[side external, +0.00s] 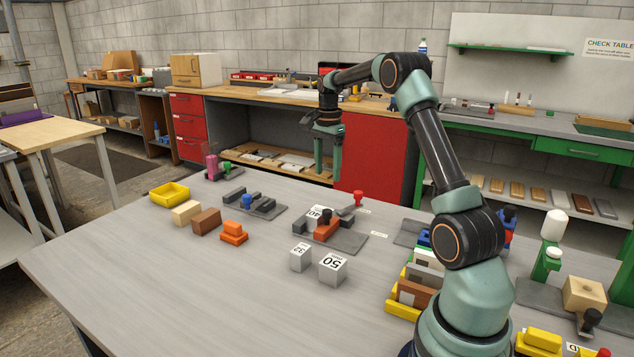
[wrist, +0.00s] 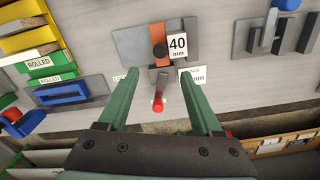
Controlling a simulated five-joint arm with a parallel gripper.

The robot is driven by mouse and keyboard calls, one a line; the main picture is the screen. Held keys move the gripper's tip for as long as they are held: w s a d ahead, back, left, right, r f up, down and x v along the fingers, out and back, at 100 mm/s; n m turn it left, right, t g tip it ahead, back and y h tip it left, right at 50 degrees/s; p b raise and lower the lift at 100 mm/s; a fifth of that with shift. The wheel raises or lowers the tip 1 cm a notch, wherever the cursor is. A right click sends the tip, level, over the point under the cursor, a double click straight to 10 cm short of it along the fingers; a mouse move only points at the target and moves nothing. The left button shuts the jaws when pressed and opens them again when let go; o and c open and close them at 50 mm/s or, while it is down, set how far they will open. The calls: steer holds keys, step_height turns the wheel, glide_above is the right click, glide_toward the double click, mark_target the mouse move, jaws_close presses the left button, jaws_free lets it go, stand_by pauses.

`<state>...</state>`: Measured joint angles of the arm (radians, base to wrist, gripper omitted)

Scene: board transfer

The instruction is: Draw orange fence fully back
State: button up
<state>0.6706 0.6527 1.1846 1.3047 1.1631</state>
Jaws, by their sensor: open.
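The orange fence (side external: 326,230) sits on a grey plate (side external: 347,241) in the side external view. In the wrist view the fence (wrist: 159,33) has a black knob (wrist: 159,52) on it. The white-faced 40 mm block (side external: 316,212) is beside the fence; it also shows in the wrist view (wrist: 177,44). A grey lever with a red knob (side external: 358,196) is at the plate's edge. My gripper (side external: 328,165) is open and empty, raised above the table. In the wrist view the lever's red knob (wrist: 158,106) shows between the two green fingers.
Blocks marked 32 (side external: 300,257) and 50 (side external: 332,269) stand in front of the plate. An orange stepped block (side external: 233,232), a brown block (side external: 206,221) and a yellow tray (side external: 169,194) are to the left. A rack of coloured pieces (side external: 416,290) is at right. The front-left tabletop is clear.

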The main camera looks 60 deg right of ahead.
mark_target(327, 210)
step_height(327, 210, down, 12)
stand_by(0.5)
jaws_close()
stand_by(1.4)
